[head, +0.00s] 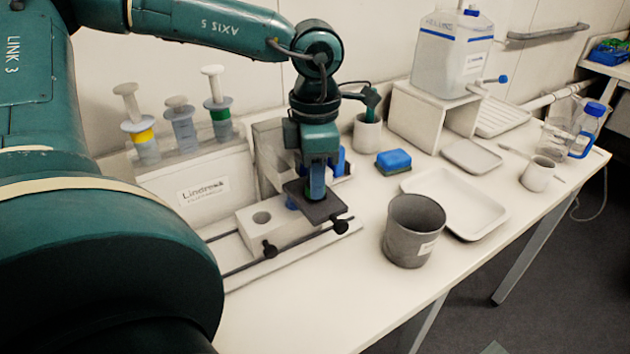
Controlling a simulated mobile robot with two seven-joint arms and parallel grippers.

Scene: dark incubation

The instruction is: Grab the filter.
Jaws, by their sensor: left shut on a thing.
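My left gripper (316,182) points straight down from its arm, over the white block fixture at the table's left. It is shut on a small blue piece with a green band (316,187), which looks like the filter. The fingers and a dark square plate (321,208) around its lower end hide part of it. I cannot tell whether the piece still touches the fixture below. A white block (262,219) with a round hole is just left of the gripper. My right gripper is not in view.
A rack (195,188) with several plunger-topped syringes stands at the left. A grey bin (412,232) and a white tray (470,207) are to the right. A blue sponge (393,160) and a large blue-capped canister (450,60) are behind. The front table edge is clear.

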